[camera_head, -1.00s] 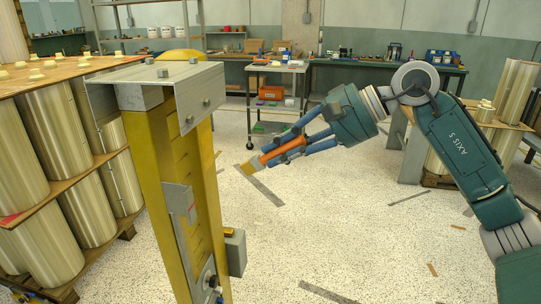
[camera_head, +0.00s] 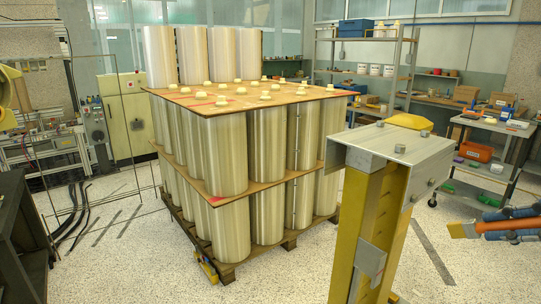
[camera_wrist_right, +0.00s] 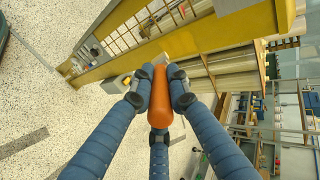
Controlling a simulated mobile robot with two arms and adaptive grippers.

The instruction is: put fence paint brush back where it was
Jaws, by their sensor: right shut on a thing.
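The fence paint brush has an orange handle (camera_wrist_right: 160,98) and a tan bristle end (camera_head: 462,230). My right gripper (camera_head: 492,226) is shut on the orange handle, with its blue fingers around it. In the head view it sits at the right edge, and the bristles point left towards the yellow post. The brush is in the air, clear of any surface. My left gripper is not in view.
A yellow post (camera_head: 362,232) with a grey metal top stands close, left of the brush. Behind it is a pallet stack of large cylinders with wooden sheets (camera_head: 215,187). A shelf cart (camera_head: 480,172) with an orange bin stands at the back right. Speckled floor (camera_head: 290,275) is open in front.

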